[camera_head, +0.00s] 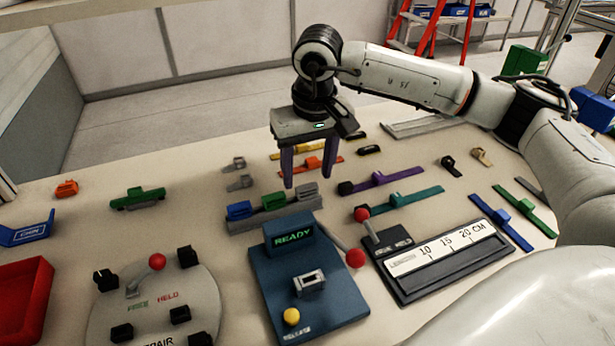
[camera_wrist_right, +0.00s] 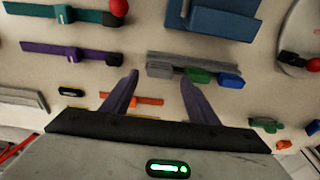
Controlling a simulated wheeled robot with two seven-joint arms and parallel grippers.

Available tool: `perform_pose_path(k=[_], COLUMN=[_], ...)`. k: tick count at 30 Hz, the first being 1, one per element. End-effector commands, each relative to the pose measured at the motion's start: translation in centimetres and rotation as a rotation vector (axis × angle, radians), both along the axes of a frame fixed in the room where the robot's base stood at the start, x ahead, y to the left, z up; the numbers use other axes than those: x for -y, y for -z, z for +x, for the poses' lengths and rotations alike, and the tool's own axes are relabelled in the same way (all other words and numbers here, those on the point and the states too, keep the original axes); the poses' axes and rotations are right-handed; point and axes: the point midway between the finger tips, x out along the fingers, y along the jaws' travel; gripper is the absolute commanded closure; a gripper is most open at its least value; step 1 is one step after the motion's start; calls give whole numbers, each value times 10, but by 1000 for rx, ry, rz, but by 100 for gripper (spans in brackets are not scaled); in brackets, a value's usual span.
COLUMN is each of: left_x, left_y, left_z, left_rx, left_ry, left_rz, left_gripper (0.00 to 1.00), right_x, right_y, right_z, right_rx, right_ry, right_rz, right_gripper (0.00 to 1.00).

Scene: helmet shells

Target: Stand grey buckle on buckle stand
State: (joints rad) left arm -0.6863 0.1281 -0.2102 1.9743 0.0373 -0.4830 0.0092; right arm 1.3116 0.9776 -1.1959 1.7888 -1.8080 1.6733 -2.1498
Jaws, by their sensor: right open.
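A grey buckle (camera_head: 306,190) sits on the right end of the grey buckle stand (camera_head: 262,225), beside a green buckle (camera_head: 274,200) and a blue buckle (camera_head: 239,210). My right gripper (camera_head: 306,182) is open and points down just above that end. In the right wrist view the grey buckle (camera_wrist_right: 160,71) shows between the tips of my right gripper (camera_wrist_right: 158,75), with no finger seen pressed on it. The stand (camera_wrist_right: 195,60) shows there too. Two loose grey pieces (camera_head: 239,163) lie on the table behind the stand. My left gripper is not in view.
A blue fixture with a READY display (camera_head: 290,237) stands in front of the stand. A length gauge (camera_head: 440,262) and strap pieces (camera_head: 400,199) lie to the right.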

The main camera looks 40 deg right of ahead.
Motion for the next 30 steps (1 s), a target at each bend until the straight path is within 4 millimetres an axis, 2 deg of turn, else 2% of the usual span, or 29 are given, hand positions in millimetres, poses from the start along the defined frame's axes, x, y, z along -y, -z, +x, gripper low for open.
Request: perform_pose_path(k=[1,6,12,18,30], left_x=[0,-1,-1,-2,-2], left_y=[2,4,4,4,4], left_z=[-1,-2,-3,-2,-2], left_rx=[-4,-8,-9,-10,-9], left_ry=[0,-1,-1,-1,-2], left_rz=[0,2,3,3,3], left_gripper=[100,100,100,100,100], right_x=[-1,-2,-3,-3,-3], right_y=[-13,-51,-83,-95,-95], right_z=[-1,-7,-12,-15,-14], right_rx=[5,4,1,-2,-1], right_ry=[0,0,0,0,0], right_rz=[1,1,0,0,-1], right_gripper=[46,46,46,46,46])
